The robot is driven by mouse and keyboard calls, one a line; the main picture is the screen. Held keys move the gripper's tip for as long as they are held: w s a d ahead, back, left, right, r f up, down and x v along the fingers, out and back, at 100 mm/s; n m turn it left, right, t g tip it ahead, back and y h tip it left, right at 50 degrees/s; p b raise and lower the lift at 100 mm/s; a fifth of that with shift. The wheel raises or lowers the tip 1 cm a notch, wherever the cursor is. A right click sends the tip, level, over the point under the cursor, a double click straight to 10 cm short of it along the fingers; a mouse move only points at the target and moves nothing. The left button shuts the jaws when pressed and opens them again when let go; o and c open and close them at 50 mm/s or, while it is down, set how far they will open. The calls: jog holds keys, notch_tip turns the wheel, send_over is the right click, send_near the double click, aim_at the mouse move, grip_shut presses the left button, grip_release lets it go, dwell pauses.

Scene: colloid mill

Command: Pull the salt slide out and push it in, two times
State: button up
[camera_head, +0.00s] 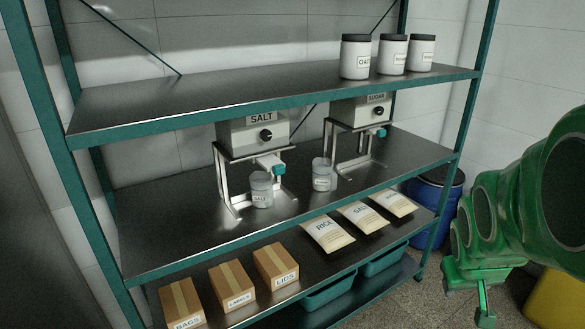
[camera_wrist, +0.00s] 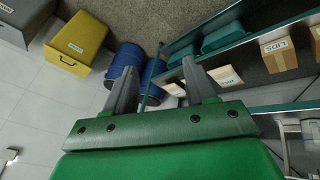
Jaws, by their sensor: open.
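The salt dispenser (camera_head: 252,133) is a grey box labelled SALT on a metal stand, on the middle shelf. Its slide (camera_head: 270,161) sticks out below the box at the front right and ends in a teal knob (camera_head: 279,169). A clear cup labelled SALT (camera_head: 261,190) stands under it. My gripper (camera_wrist: 160,66) is open and empty in the wrist view, pointing past the shelf's lower end towards the floor and blue barrels. It is well away from the slide, which I cannot make out in the wrist view.
A similar sugar dispenser (camera_head: 361,109) and its cup (camera_head: 322,176) stand to the right. Jars (camera_head: 355,58) are above; cartons (camera_head: 233,284) and bags (camera_head: 328,234) are below. A teal post (camera_head: 472,95) edges the rack. A blue barrel (camera_head: 434,206) and yellow bin (camera_wrist: 76,45) stand on the floor.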

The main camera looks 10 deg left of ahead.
aim_at(281, 172)
jog(key=w+a+r+n+t, duration=0.2)
jog(key=w+n+t, duration=0.1)
jog(key=w, duration=0.4)
jog(key=w+a+r+n+t, duration=0.1)
jog(key=w+n+t, duration=0.1)
jog(key=w, duration=0.6)
jog(key=w+a+r+n+t+y, duration=0.35)
jog(key=w+a+n, duration=0.25)
jog(key=w+a, duration=0.3)
jog(key=s+a+f+n+y, duration=0.1)
jog(key=a+n+y, duration=0.55)
jog(key=a, duration=0.75)
jog(key=s+a+n+y, duration=0.2)
jog(key=a+n+y, duration=0.45)
jog(key=a, duration=0.65)
jog(key=shift+n+g+h, duration=0.25)
jog(key=shift+n+h, duration=0.25)
jog(key=shift+h, duration=0.05)
jog(key=shift+x, duration=4.15)
jog(key=shift+f, duration=0.2)
grip_shut()
